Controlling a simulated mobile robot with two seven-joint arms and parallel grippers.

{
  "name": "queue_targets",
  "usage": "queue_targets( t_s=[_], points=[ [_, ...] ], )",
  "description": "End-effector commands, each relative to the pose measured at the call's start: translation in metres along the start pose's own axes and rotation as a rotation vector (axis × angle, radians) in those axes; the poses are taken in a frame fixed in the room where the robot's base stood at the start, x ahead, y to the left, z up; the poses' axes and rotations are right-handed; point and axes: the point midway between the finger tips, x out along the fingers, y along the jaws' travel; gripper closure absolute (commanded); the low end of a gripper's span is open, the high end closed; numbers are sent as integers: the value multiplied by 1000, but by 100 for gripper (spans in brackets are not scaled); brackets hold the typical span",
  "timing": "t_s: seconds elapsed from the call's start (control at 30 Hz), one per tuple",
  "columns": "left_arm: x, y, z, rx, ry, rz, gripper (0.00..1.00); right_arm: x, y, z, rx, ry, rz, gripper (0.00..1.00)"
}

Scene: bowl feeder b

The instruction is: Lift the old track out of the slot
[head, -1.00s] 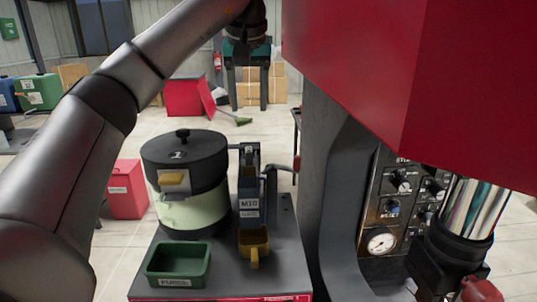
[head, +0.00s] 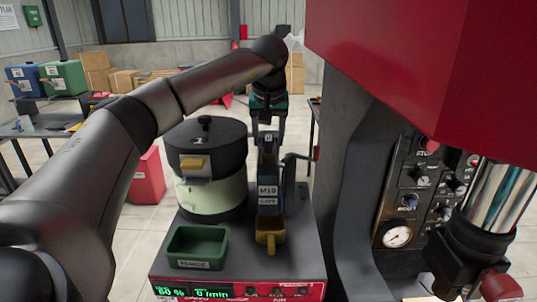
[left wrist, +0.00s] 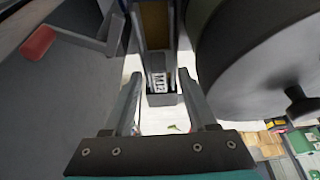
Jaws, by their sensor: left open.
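The old track (head: 268,180) is a narrow, upright blue-grey piece marked M10 in the head view. It stands in the feeder between the round bowl and the crank on the right. My left gripper (head: 268,136) points down over its top end, open, with a finger to each side. In the left wrist view the track (left wrist: 160,98) lies between the two spread fingers (left wrist: 160,76); I cannot tell whether they touch it. The slot is hidden behind the track's lower part. My right gripper is not in view.
The dark-lidded bowl (head: 212,195) stands close left of the track. A green PURGE tray (head: 197,262) and a yellow cup (head: 270,240) sit in front. The crank (head: 300,158) is close on the right, beside the large red and dark press (head: 345,190).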

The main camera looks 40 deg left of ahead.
Motion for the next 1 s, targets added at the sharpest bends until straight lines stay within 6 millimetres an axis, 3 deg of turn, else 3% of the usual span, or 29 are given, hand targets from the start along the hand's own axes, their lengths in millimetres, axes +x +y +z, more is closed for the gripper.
queue_targets(
  t_s=[0.1, 0.33, 0.83, 1.0],
  points=[
    [10, 0, 0, -1, 0, -1, 43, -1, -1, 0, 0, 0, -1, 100],
    [11, 0, 0, 0, 1, 1, 43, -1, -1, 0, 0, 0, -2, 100],
    [10, 0, 0, 0, 1, 1, 98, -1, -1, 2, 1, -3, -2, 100],
    [10, 0, 0, 0, 1, 1, 100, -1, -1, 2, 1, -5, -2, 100]
  ],
)
